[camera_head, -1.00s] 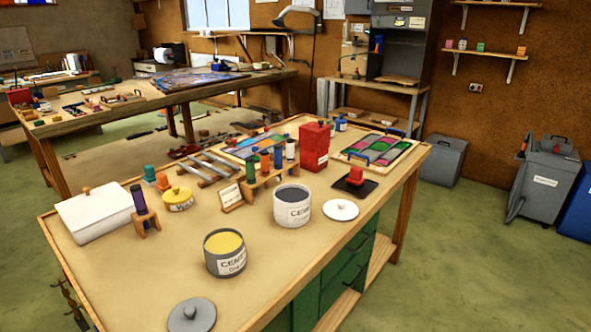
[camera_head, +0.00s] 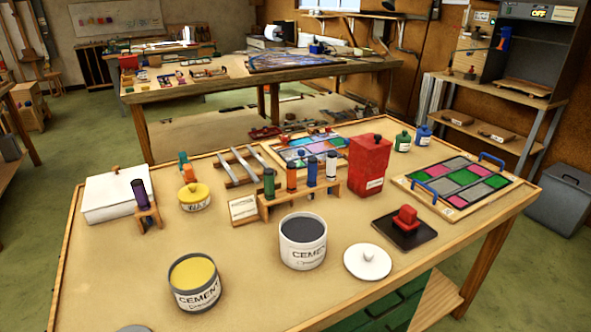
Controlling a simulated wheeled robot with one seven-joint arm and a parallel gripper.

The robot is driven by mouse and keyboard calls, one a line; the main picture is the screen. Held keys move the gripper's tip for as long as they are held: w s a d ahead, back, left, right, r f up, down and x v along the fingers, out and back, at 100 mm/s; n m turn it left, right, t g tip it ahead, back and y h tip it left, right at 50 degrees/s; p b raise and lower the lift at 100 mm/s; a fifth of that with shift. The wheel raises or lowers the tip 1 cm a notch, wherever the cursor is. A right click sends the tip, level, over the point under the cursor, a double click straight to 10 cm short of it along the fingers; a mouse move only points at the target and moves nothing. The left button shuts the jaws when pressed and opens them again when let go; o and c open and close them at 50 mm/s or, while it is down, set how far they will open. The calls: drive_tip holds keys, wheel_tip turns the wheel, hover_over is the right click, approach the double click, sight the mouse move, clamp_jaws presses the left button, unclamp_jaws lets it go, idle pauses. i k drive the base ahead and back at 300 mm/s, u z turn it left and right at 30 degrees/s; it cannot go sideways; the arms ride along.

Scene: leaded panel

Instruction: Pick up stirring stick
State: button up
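I cannot make out a stirring stick in the head view. Two open cement pots stand on the near workbench (camera_head: 110,262). One is a grey pot with yellow contents (camera_head: 198,292) at the front left. The other is a white pot with dark grey contents (camera_head: 303,250), right of it. A white lid with a knob (camera_head: 367,262) lies right of the white pot. My gripper is not in view.
Behind the pots stand a wooden rack with several bottles (camera_head: 328,196), a red canister (camera_head: 368,172) and a yellow-lidded tin (camera_head: 195,205). A white box (camera_head: 108,200) is at the left, a glass panel tray (camera_head: 452,208) at the right.

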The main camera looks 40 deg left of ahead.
sight(268, 182)
drive_tip(key=u, duration=0.75)
drive_tip(key=i, duration=0.85)
drive_tip(key=u, duration=0.95)
